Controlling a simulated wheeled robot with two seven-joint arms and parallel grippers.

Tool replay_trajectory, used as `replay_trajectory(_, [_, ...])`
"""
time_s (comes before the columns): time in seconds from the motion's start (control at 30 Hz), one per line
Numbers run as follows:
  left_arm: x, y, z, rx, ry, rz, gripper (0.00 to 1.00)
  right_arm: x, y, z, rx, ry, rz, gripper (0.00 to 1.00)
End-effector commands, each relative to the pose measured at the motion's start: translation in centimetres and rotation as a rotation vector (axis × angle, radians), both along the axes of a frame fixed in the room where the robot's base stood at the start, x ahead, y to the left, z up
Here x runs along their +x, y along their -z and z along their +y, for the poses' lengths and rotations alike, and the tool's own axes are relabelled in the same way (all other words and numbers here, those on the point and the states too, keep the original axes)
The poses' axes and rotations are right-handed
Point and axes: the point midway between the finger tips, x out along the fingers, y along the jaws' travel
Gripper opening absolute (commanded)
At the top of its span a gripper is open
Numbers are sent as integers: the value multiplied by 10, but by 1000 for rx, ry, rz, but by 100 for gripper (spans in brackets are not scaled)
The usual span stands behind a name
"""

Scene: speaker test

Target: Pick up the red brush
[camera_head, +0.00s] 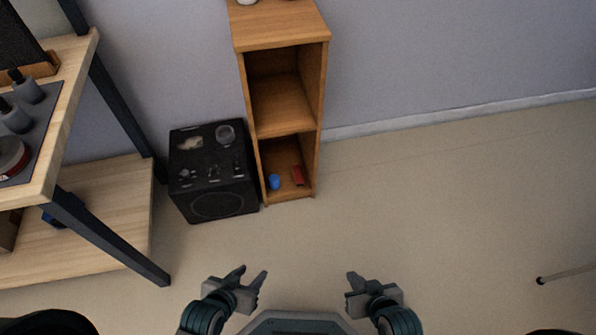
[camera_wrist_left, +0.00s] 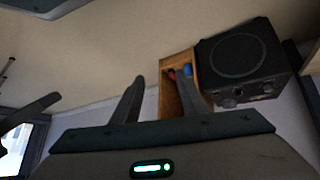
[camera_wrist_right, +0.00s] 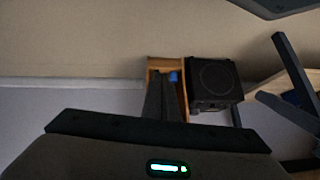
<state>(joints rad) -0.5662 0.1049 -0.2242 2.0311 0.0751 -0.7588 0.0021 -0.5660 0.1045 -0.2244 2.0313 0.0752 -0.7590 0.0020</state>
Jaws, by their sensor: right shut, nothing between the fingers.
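A small red object (camera_head: 298,175), which looks like the red brush, lies on the bottom shelf of the wooden shelf unit, right of a blue item. It also shows as a red patch in the left wrist view (camera_wrist_left: 171,74). In the right wrist view I cannot make it out. My left gripper (camera_head: 253,271) is open and empty, with its fingers apart. My right gripper (camera_head: 352,276) is shut with nothing in it. Both grippers are in front of my body, well apart from the shelf.
The blue item (camera_head: 274,182) sits beside the red object inside the narrow wooden shelf unit (camera_head: 286,36). A black speaker (camera_head: 214,203) stands left of the unit. A workbench (camera_head: 115,262) with dark legs fills the left.

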Motion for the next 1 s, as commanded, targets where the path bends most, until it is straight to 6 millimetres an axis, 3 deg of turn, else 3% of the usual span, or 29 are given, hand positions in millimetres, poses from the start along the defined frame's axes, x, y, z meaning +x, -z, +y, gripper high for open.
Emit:
replay_trajectory(0.2, [-8, 42, 19, 62, -15, 77, 40, -8, 42, -19, -62, 14, 77, 0])
replay_trajectory(0.5, [-39, 94, 43, 124, -21, 161, 40, -39, 94, -43, -124, 20, 160, 0])
replay_trajectory(0.7, [-51, 108, 50, 140, -19, 184, 40, -51, 108, -51, -140, 19, 184, 0])
replay_trajectory(1.0, [-53, 112, 51, 142, -19, 185, 40, -53, 112, -52, -142, 19, 185, 0])
